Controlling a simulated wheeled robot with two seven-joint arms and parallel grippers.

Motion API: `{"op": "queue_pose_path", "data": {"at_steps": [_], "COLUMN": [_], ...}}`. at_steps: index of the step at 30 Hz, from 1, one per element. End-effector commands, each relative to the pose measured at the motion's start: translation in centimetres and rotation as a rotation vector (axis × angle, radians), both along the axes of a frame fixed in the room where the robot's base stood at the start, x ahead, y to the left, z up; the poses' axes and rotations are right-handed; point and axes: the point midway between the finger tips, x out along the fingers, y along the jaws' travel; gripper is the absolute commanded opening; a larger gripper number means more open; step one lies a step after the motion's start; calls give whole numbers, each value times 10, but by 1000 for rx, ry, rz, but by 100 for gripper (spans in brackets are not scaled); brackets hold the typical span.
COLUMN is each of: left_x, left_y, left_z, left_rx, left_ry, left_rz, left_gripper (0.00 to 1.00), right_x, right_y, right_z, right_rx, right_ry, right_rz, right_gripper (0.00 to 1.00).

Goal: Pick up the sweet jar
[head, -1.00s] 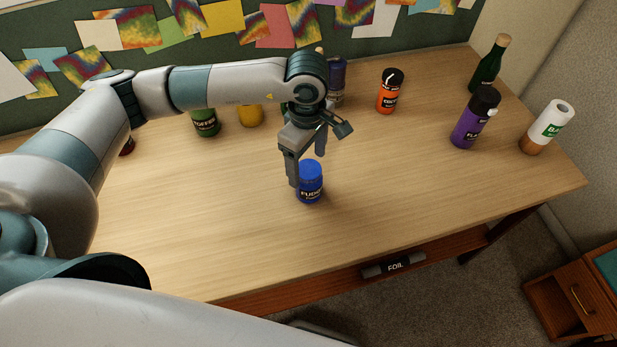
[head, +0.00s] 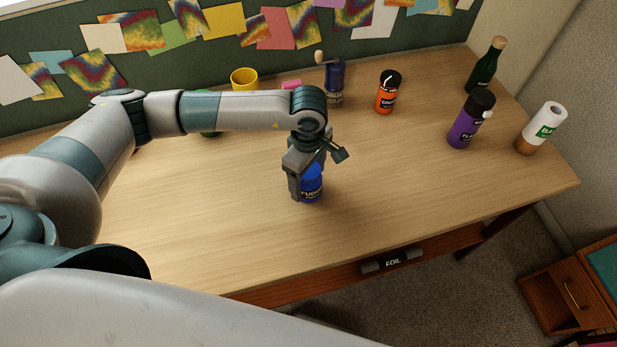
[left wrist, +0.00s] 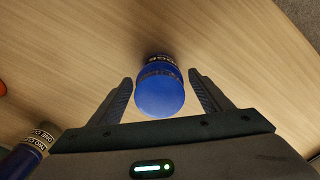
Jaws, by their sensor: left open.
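A blue jar (head: 312,186) with a blue lid and a label that looks like FUDGE stands upright on the wooden table. My left gripper (head: 306,194) points down over it, with its fingers lowered around the jar. In the left wrist view the blue jar (left wrist: 160,92) sits between the two open fingers of my left gripper (left wrist: 165,98), with a gap on each side. Part of the jar is hidden behind a finger in the head view. My right gripper is not seen.
Behind my arm stand a yellow mug (head: 244,77) and a dark blue grinder (head: 334,82). An orange jar (head: 386,95), a purple bottle (head: 468,122), a green bottle (head: 486,68) and a white roll (head: 545,125) stand to the right. The table front (head: 400,205) is clear.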

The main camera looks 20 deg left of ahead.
Motion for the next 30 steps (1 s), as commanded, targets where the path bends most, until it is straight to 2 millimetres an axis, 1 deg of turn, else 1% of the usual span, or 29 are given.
{"op": "queue_pose_path", "data": {"at_steps": [3, 15, 17, 18, 20, 21, 30], "left_x": [0, 0, 0, 0, 0, 0, 1], "left_y": [0, 0, 0, 0, 0, 0, 0], "left_z": [-3, -3, -2, -2, -2, -2, -2], "left_rx": [-1, -1, -1, -1, -1, -1, -1], "left_ry": [-2, -2, -2, -2, -2, -2, -3], "left_rz": [-1, 0, 0, 0, 0, 0, 0], "left_gripper": [72, 72, 58, 48, 34, 24, 24], "right_x": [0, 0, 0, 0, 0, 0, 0], "right_y": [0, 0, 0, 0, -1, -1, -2], "right_z": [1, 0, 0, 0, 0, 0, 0], "right_rx": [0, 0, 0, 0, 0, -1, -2], "right_ry": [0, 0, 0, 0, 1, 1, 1], "right_rz": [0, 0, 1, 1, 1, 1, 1], "right_gripper": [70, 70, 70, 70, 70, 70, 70]}}
